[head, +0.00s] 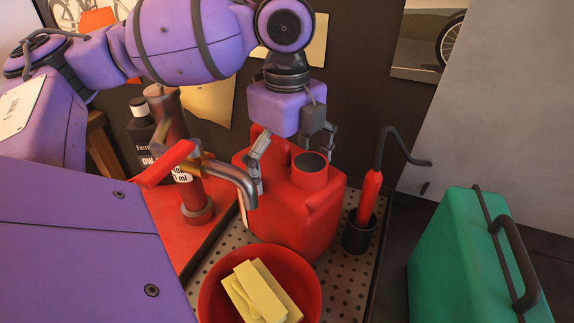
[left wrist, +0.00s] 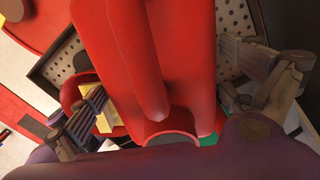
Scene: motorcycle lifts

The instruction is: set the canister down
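The red canister (head: 290,215) stands upright on a perforated tray (head: 350,285), as far as I can tell, with its round spout facing the head camera. My left gripper (head: 294,158) is over the top of the canister from behind, its fingers spread wide to either side. In the left wrist view, the canister's handle (left wrist: 135,60) runs between the two fingers of the gripper (left wrist: 165,72), with gaps visible beside it. The canister's underside is hidden. My right gripper is not in view.
A red bowl (head: 212,285) with yellow sponges sits in front of the canister. A black cup (head: 359,238) holding a red-handled tool is close on its right. A tap (head: 235,178) is on its left. A green case (head: 450,255) stands at right.

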